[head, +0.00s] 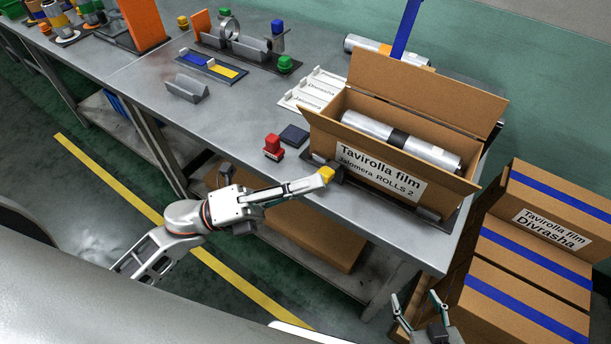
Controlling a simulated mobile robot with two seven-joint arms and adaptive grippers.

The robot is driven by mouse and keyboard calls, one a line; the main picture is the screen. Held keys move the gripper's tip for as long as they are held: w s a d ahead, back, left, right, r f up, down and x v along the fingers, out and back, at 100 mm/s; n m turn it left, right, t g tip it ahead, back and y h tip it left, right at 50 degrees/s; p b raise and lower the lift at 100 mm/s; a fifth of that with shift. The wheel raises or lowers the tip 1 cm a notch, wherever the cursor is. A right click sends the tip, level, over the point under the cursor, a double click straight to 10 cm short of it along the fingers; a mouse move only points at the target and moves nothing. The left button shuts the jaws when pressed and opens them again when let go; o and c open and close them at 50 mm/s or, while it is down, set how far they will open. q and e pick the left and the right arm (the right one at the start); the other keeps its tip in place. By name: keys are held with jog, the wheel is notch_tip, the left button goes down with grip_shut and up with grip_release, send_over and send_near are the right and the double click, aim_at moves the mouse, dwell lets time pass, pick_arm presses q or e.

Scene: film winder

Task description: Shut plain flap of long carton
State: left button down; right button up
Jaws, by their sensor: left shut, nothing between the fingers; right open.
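The long brown carton (345,185) stands open at the right end of the bench, with a label reading Tavirolla film Jalomera ROLLS 2 on its front. A wide plain flap (425,88) stands up along its far side. A silver film roll (370,125) with a dark band lies inside. A small end flap (320,124) sticks out at the left. My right gripper (420,304) is open and empty at the bottom, below the bench edge.
A red stamp-like block (273,147) and a dark pad (294,135) sit left of the carton. Label sheets (315,90) lie behind them. A blue upright (404,30) and another roll (365,46) are behind the carton. Blue-taped cartons (530,262) stand at right.

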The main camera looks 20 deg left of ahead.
aim_at(381, 144)
pick_arm(q)
jog(key=x, duration=0.3)
jog(key=w+p+x, duration=0.1)
jog(key=x, duration=0.1)
jog(key=a+r+p+x, duration=0.1)
jog(key=x, duration=0.2)
jog(key=shift+w+d, duration=0.3)
jog(key=shift+w, duration=0.1)
jog(key=shift+w+d+r, duration=0.15)
jog(key=shift+w+r, duration=0.1)
jog(key=shift+w, duration=0.25)
